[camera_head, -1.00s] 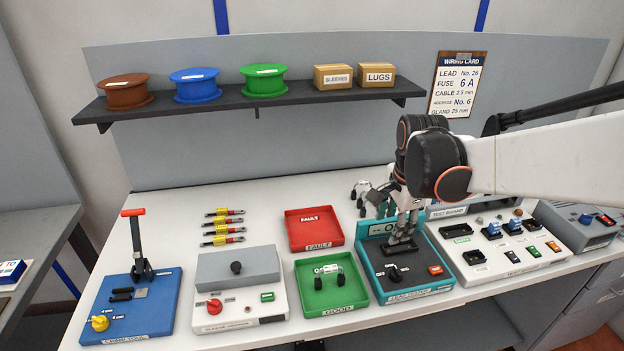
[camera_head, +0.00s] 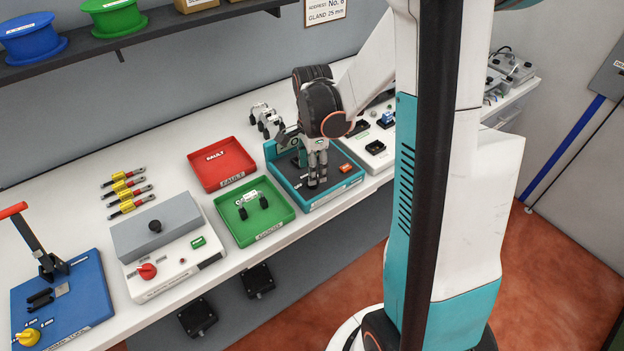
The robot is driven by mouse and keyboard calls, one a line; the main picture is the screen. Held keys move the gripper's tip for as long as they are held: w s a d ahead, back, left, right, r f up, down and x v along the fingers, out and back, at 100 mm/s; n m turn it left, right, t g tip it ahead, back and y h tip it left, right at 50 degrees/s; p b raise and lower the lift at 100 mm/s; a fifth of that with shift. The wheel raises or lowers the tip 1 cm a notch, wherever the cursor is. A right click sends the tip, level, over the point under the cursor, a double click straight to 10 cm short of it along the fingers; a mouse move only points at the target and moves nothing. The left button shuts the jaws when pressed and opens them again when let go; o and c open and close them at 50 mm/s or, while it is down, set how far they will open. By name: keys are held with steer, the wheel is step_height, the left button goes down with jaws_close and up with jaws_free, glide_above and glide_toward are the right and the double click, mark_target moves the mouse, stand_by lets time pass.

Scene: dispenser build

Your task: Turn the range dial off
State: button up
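The teal lead tester (camera_head: 349,183) sits on the bench right of the green tray. Its orange-red button (camera_head: 345,168) shows at the right of its dark panel. My gripper (camera_head: 316,183) points down over the front of this panel, its fingers close together. The black dial on the tester's panel is hidden or blends with my fingers, so I cannot tell its setting or whether I touch it. No range label is readable. Other knobs are a red one (camera_head: 147,271) on the grey machine and a yellow one (camera_head: 27,337) on the blue crimp tool base.
The red fault tray (camera_head: 222,164) and the green tray (camera_head: 254,212), holding a lead, stand left of the tester. Several yellow-banded leads (camera_head: 127,191) lie farther left. A panel with small parts (camera_head: 375,147) is partly behind my column. A shelf (camera_head: 140,38) overhangs the bench.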

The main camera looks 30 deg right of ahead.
steer(key=shift+f+b, duration=0.45)
steer(key=shift+f, duration=1.65)
steer(key=c, duration=1.1)
